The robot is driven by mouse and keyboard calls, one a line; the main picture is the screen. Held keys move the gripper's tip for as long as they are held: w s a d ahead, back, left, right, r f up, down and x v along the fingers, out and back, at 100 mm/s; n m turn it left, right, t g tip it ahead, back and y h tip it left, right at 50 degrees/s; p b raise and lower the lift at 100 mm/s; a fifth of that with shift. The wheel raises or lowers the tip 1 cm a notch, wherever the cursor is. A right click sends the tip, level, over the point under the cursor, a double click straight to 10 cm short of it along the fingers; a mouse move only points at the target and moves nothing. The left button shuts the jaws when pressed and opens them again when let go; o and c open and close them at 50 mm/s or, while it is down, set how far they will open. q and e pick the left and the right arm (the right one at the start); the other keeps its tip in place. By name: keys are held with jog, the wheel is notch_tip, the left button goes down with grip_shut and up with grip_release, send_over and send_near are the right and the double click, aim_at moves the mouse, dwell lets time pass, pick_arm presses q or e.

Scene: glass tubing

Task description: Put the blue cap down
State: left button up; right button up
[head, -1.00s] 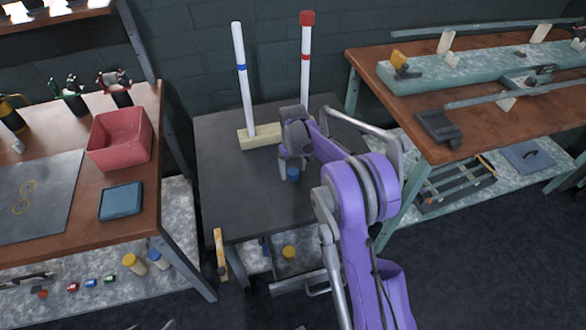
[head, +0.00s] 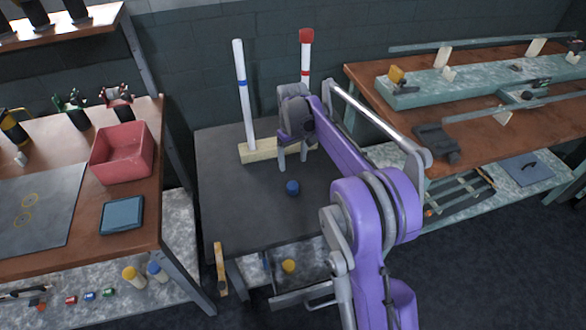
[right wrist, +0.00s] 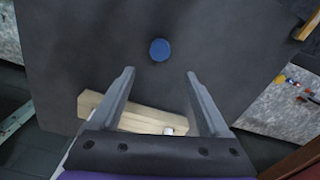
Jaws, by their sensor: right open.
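The blue cap (head: 292,187) rests on the dark grey table (head: 225,190), in front of the wooden tube stand (head: 258,151). In the right wrist view the cap (right wrist: 160,49) lies beyond the fingertips, clear of both fingers. My right gripper (head: 292,167) is open and empty, above and behind the cap, near the stand; its two fingers show apart in the right wrist view (right wrist: 160,75). A white tube with a blue band (head: 243,95) and a white tube with a red cap (head: 306,55) stand upright at the stand. My left gripper is not in view.
A red bin (head: 122,153) and a blue box (head: 122,214) sit on the left bench. An open drawer (head: 305,255) under the table holds a yellow cap (head: 289,265). The table around the blue cap is clear.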

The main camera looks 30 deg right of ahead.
jog(key=s+a+r+t, duration=0.1)
jog(key=s+a+r, duration=0.2)
jog(key=s+a, duration=0.3)
jog(key=s+a+r+t, duration=0.1)
jog(key=s+a+r, duration=0.2)
jog(key=s, duration=0.5)
jog(key=s+a+f+t, duration=0.1)
jog(key=s+a+f, duration=0.2)
jog(key=s, duration=0.5)
jog(key=s+a+f+t, duration=0.2)
jog(key=s+a+f, duration=0.1)
jog(key=s, duration=0.5)
jog(key=shift+s+f, duration=0.2)
jog(key=shift+f, duration=0.05)
notch_tip(320, 180, up, 7)
jog(key=w+p, duration=0.1)
jog(key=p, duration=0.5)
jog(key=shift+w, duration=0.25)
